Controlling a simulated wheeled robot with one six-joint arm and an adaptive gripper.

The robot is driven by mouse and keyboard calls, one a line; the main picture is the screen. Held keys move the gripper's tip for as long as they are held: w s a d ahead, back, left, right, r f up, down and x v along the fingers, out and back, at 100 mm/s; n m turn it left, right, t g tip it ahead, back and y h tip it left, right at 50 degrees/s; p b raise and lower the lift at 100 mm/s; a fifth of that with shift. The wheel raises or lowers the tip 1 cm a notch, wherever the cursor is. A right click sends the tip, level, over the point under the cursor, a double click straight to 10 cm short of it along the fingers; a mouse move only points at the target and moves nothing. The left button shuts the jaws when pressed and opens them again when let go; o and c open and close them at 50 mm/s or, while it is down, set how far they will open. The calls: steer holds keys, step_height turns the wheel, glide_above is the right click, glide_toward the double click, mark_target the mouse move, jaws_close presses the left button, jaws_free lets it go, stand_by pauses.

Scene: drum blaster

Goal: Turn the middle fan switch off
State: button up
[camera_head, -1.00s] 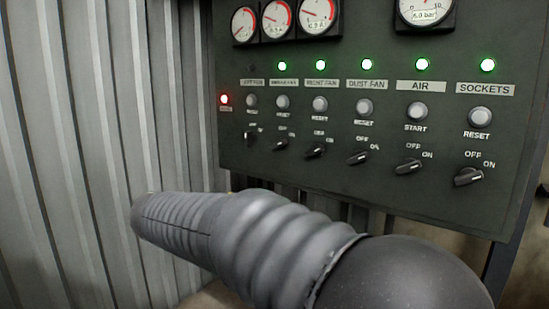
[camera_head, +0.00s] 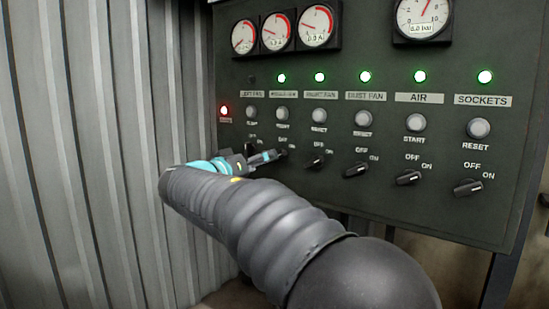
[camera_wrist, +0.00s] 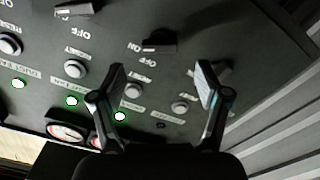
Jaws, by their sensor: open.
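The middle fan switch (camera_head: 282,152) is a small black knob in the bottom row of the dark control panel, second from the left. The green lamp (camera_head: 281,78) of its column is lit. In the wrist view, upside down, the switch (camera_wrist: 160,42) shows above and between the fingers, its label partly readable. My gripper (camera_head: 264,157) is at the panel's lower left, close to this knob and partly covering it. In the wrist view my gripper (camera_wrist: 160,68) is open with nothing between its fingers. Contact with the knob cannot be told.
The left fan switch (camera_head: 250,148) is close by; the right fan switch (camera_head: 314,161) sits to the right. Dust fan (camera_head: 357,170), air (camera_head: 408,178) and sockets (camera_head: 468,187) switches follow. A corrugated metal wall (camera_head: 100,140) stands left. Reset buttons are above the switches.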

steer(key=x, duration=0.6)
steer(key=shift+w+d, duration=0.2)
steer(key=shift+w, duration=0.05)
steer(key=c, duration=1.2)
